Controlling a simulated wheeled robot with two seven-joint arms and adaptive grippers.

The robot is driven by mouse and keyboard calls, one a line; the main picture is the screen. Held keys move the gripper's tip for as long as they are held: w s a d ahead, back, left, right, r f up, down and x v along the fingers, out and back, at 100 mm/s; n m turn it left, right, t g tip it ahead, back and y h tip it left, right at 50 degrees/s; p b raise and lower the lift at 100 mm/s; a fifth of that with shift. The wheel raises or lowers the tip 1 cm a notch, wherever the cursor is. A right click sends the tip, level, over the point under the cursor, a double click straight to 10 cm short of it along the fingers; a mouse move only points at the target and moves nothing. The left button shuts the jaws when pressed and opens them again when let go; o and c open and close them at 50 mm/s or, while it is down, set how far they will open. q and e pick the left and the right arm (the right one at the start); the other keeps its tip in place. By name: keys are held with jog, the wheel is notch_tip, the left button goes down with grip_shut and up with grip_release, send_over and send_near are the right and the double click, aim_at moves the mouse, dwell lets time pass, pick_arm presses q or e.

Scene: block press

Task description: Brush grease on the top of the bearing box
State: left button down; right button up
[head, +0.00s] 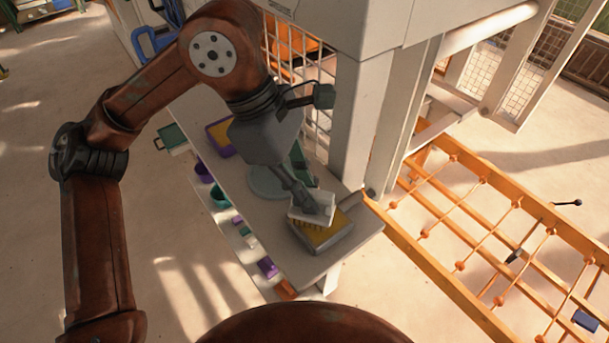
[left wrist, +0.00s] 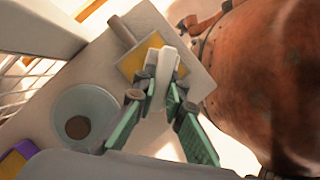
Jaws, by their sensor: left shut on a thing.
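The bearing box, which I take to be the grey box with a yellow top (head: 330,238), sits at the near right end of the narrow table. It also shows in the left wrist view (left wrist: 131,66). My left gripper (head: 318,203) reaches down over this box from the left. It is shut on a white block-like thing, probably the brush (head: 299,213), which also shows between the fingers in the left wrist view (left wrist: 165,66). The white thing overlaps the yellow top; I cannot tell whether it touches. Its underside is hidden. My right gripper is out of view.
A pale round dish (left wrist: 62,106) with a brown patch inside stands behind the gripper. A purple tray with yellow (head: 221,140) lies farther back on the table (head: 240,195). Small coloured bins line its left edge. A grey post (head: 357,130) stands close on the right.

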pick_arm(q)
jog(key=shift+s+a+r, duration=0.1)
jog(key=shift+s+a, duration=0.45)
jog(key=shift+a, duration=0.15)
notch_tip(320, 180, up, 3)
jog(key=shift+f+p, duration=0.15)
jog(key=shift+p, duration=0.6)
jog(key=shift+w+d+r+p, duration=0.15)
jog(key=shift+w+r+p, duration=0.05)
jog(key=shift+r+p, duration=0.45)
jog(key=shift+s+r+p, duration=0.15)
jog(key=shift+r+p, duration=0.25)
jog(key=shift+r, duration=0.4)
notch_tip(320, 180, up, 2)
jog(key=shift+r, duration=0.15)
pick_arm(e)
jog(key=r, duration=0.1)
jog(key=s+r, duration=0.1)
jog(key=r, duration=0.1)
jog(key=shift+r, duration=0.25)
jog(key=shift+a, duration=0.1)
